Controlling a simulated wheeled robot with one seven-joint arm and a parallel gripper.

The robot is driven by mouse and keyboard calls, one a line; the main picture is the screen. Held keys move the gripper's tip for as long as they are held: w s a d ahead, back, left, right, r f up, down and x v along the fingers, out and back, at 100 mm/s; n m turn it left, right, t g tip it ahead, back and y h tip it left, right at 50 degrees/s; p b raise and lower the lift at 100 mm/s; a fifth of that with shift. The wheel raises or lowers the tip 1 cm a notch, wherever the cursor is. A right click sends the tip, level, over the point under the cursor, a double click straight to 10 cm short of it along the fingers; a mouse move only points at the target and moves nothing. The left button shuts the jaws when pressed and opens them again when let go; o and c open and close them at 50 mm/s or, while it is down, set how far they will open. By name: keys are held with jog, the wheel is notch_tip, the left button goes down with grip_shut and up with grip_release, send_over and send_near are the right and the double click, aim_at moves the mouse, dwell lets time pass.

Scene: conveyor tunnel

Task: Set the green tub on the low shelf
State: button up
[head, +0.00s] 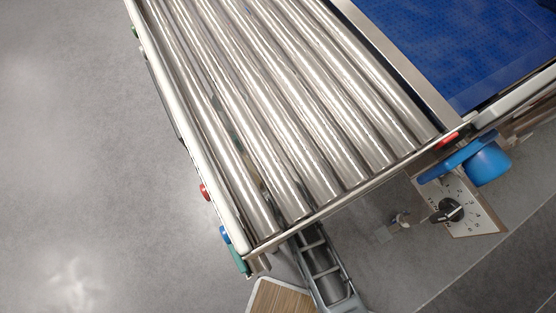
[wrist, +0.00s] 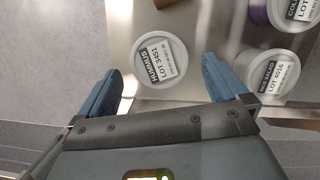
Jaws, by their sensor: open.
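In the wrist view my gripper (wrist: 160,72) is open, its two blue fingers spread apart. A round tub with a pale lid labelled "HUMMUS LOT 3451" (wrist: 160,60) shows between and beyond the fingertips. It stands on a shiny metal surface (wrist: 120,20). Its side colour is hidden from above, so I cannot tell whether it is the green tub. I cannot make out the low shelf in either view. My gripper is not in the head view.
Two more lidded tubs stand at right in the wrist view: one marked "LOT 4016" (wrist: 272,73), one with a purple side (wrist: 258,12). The head view shows a roller conveyor (head: 270,90), a blue belt (head: 450,45) and a knob panel (head: 470,215). Floor at left is clear.

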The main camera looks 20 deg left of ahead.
jog(key=v, duration=1)
jog(key=shift+p, duration=0.4)
